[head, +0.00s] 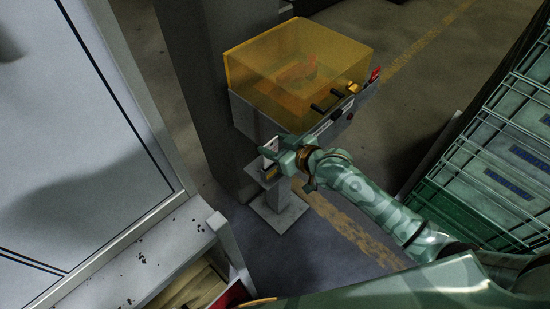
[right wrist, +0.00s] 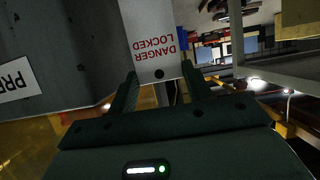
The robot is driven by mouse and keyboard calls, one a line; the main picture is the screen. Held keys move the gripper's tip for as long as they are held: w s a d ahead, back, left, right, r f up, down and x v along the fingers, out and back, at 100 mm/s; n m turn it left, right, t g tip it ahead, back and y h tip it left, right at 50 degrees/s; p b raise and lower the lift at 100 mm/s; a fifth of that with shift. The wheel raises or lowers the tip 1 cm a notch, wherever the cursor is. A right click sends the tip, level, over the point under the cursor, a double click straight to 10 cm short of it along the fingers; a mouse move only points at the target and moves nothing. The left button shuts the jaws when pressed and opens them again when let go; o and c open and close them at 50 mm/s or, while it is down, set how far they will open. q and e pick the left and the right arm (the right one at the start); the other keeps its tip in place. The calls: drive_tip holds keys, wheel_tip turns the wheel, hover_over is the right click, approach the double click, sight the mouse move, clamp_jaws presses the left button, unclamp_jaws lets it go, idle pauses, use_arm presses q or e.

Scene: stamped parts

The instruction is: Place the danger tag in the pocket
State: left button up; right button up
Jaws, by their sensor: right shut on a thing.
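The danger tag (right wrist: 155,40) is a white plate with red letters reading DANGER LOCKED, upside down in the right wrist view. My right gripper (right wrist: 158,88) is shut on its near end, around a dark hole. In the head view the tag (head: 270,147) stands out small and white at the tip of my right gripper (head: 279,156). A small grey holder (head: 259,176), which looks like the pocket, is on the post just below and left of the gripper. Whether tag and holder touch cannot be told. My left gripper is not in view.
A yellow clear-covered box (head: 300,65) with black and red controls (head: 374,74) stands on a post (head: 277,212) just beyond my right gripper. Green crates (head: 500,170) stand at right. A white-topped bench (head: 150,255) is at lower left, a grey column (head: 195,90) behind.

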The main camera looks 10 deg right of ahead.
drive_tip(key=shift+f+b, duration=0.85)
drive_tip(key=shift+f, duration=1.7)
drive_tip(key=shift+f, duration=0.2)
drive_tip(key=o, duration=0.9)
drive_tip(key=p+v, duration=0.3)
drive_tip(key=v, duration=0.9)
drive_tip(key=shift+r, duration=0.2)
